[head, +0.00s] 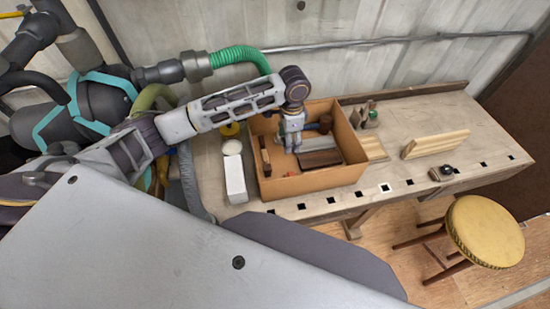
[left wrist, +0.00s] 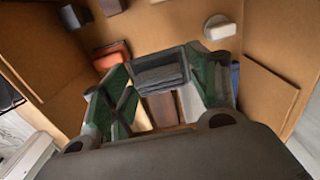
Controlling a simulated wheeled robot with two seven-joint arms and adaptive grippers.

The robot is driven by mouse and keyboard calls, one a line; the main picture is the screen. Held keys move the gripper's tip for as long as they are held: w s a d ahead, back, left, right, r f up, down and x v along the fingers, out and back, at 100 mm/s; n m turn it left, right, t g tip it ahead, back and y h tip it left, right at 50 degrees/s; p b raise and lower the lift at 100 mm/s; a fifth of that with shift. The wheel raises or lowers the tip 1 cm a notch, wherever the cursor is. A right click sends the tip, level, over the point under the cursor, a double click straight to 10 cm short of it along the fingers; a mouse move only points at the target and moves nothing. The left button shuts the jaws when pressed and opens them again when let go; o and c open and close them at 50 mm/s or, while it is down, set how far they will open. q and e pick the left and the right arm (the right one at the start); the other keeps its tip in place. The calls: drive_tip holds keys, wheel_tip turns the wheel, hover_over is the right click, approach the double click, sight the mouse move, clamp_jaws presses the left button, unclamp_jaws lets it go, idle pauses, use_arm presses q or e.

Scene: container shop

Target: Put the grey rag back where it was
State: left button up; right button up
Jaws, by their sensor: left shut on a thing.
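My left gripper (head: 292,138) reaches down into an open cardboard box (head: 315,184) on the workbench. In the head view I cannot make out the rag at the gripper. My right gripper is in neither view.
The box holds a brown block (head: 320,159) and other tools. A white block (head: 235,180) stands left of it. A wooden piece (head: 436,144) and a small dark tool (head: 440,173) lie to the right on the workbench (head: 470,120). A yellow stool (head: 484,230) stands in front.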

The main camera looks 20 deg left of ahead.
use_arm(q)
drive_tip(key=shift+a+f, duration=0.25)
drive_tip(key=shift+f, duration=0.05)
drive_tip(key=shift+a+f, duration=0.1)
drive_tip(key=shift+a, duration=0.1)
drive_tip(key=shift+d, duration=0.1)
hover_over(285, 160)
wheel_tip(285, 160, down, 5)
drive_tip(key=shift+s+d+f, duration=0.1)
drive_tip(key=shift+f, duration=2.45)
drive_tip(key=o, duration=1)
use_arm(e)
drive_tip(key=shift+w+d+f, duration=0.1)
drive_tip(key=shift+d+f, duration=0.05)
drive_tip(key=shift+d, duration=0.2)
